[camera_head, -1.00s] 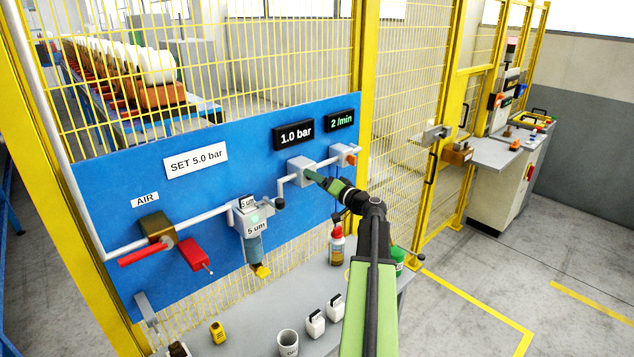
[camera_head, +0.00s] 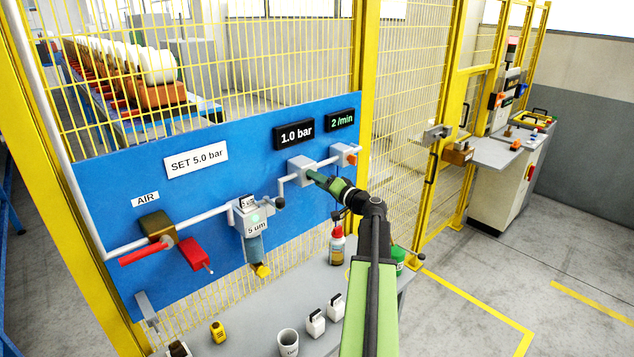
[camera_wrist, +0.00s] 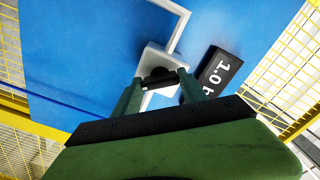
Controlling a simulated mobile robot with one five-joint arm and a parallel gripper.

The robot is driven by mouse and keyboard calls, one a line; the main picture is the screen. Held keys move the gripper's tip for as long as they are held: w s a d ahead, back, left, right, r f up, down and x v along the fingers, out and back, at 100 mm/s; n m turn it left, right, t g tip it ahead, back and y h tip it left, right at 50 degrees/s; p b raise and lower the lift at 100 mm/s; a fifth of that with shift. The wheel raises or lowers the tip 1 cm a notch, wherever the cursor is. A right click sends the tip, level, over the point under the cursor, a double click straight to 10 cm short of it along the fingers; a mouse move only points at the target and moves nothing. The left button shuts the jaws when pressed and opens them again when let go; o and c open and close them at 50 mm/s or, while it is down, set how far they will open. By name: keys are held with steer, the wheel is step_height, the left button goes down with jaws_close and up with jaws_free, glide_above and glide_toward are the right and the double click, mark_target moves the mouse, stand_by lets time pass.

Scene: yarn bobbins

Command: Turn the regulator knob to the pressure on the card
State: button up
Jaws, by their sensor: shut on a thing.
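The card (camera_head: 196,160) on the blue panel reads SET 5.0 bar. The black display (camera_head: 296,134) reads 1.0 bar; part of it also shows in the wrist view (camera_wrist: 219,72). The regulator (camera_head: 302,168) is a light grey block on the white pipe, below the display. In the wrist view the regulator block (camera_wrist: 160,58) has a dark knob (camera_wrist: 160,74) on its front. My green gripper (camera_head: 316,177) is at the regulator, and in the wrist view its two fingers (camera_wrist: 158,90) stand on either side of the knob, shut on it. The fingers partly hide the knob.
The blue panel (camera_head: 110,190) also carries a 2 /min display (camera_head: 340,119), a filter (camera_head: 253,235) and a red handle (camera_head: 192,253). A grey bench (camera_head: 262,330) below holds a bottle (camera_head: 337,246), a cup (camera_head: 288,342) and small containers. Yellow mesh fencing stands behind.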

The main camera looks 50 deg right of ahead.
steer(key=m, duration=2.7)
stand_by(0.6)
steer(key=o, duration=1.4)
steer(key=shift+c, duration=0.2)
